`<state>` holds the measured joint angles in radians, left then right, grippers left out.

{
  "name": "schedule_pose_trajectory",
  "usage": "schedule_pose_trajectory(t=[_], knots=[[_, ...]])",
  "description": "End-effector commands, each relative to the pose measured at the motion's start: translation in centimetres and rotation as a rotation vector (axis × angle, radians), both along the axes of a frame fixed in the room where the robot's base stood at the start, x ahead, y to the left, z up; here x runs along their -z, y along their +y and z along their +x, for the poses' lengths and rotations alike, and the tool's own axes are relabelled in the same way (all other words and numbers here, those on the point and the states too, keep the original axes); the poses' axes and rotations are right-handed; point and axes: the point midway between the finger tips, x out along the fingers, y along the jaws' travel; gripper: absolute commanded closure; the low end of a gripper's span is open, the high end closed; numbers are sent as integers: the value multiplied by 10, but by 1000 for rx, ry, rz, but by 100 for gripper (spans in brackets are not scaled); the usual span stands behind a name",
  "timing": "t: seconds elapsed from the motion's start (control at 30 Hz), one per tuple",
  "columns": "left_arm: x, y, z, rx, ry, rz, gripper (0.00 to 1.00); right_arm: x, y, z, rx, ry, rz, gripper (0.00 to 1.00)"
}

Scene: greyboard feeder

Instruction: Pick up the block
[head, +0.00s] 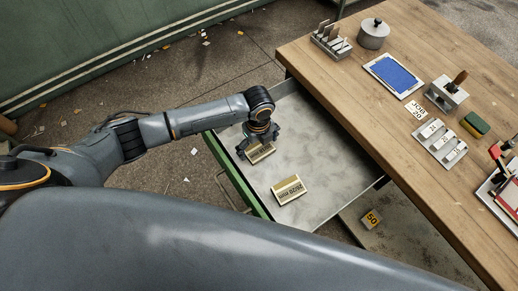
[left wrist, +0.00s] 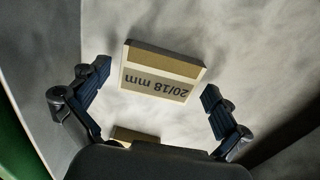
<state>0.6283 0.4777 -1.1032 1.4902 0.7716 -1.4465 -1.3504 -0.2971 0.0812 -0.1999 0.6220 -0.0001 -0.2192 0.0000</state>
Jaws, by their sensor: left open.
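Two cream-and-tan labelled blocks lie in the metal drawer. One block (head: 262,153) is right at my left gripper (head: 259,143), which partly covers it. In the left wrist view, a block marked 20/18 mm (left wrist: 160,77) lies ahead, between the lines of my two spread fingers, with clear space to each. A second block (left wrist: 134,135) shows only as a strip, mostly hidden behind the gripper body. My left gripper (left wrist: 155,97) is open, with nothing held. My right gripper is not in view.
The open drawer (head: 325,160) has raised edges and free floor to the right. The wooden bench (head: 400,120) stands over its right side, carrying a blue pad, a pot and several gauge blocks.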

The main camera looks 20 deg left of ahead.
Motion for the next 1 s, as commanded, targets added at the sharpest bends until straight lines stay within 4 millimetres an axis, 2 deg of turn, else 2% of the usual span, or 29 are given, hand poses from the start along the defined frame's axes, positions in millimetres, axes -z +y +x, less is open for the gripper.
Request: schedule_pose_trajectory(t=[0.07,0.2,0.3,0.57,0.73,0.9,1.0], knots=[[0,0,0,0,0,0,2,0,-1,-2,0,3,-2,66],[0,0,0,0,0,0,31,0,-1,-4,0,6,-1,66],[0,0,0,0,0,0,48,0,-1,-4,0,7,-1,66],[-1,0,0,0,-1,-1,48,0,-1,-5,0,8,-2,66],[-9,0,1,0,-2,-2,48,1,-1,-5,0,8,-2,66],[-36,-1,0,2,-4,-3,48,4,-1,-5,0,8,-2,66],[-56,-6,-19,5,-2,-3,48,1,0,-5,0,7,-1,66]])
